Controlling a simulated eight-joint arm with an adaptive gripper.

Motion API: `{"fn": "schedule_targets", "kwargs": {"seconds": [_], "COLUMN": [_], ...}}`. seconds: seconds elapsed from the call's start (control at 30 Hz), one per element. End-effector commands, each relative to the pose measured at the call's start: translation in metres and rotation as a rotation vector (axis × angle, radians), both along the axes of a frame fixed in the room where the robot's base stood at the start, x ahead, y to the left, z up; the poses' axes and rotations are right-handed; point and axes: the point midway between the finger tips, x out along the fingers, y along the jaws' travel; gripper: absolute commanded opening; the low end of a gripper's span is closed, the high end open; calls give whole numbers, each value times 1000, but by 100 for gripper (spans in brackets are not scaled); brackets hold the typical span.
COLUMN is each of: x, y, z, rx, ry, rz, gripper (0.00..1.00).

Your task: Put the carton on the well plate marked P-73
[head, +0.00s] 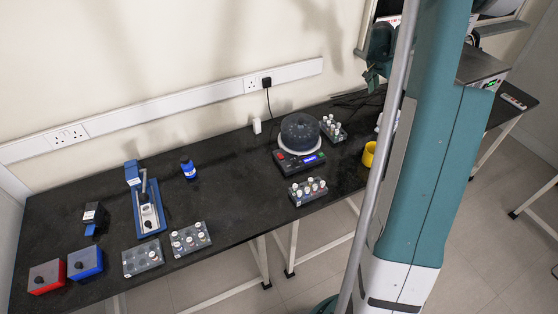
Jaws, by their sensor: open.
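I cannot single out the carton for certain; a small dark box with a white label (94,214) stands at the far left of the bench. No marking P-73 is readable. A clear, grey tray-like block (142,258) lies at the front edge, and a similar block with several white-capped vials (190,239) sits right beside it. Whether either is a well plate I cannot tell. My gripper (373,80) seems to hang high at the upper right, partly hidden behind a grey pole, open and empty, well away from these things.
A red box (46,276) and a blue box (85,263) stand front left. A blue-and-white device (148,208), a blue bottle (188,168), a round-topped machine (300,135), vial racks (308,190) and a yellow cup (369,154) share the black bench (232,205). Its middle is clear.

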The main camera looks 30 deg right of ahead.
Motion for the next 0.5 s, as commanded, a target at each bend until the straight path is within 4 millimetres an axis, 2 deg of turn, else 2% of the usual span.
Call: {"fn": "schedule_targets", "kwargs": {"seconds": [0.03,0.5], "x": [2,3], "y": [16,147], "z": [10,84], "rx": [0,-9], "ry": [-2,-23], "rz": [26,275], "gripper": [54,54]}}
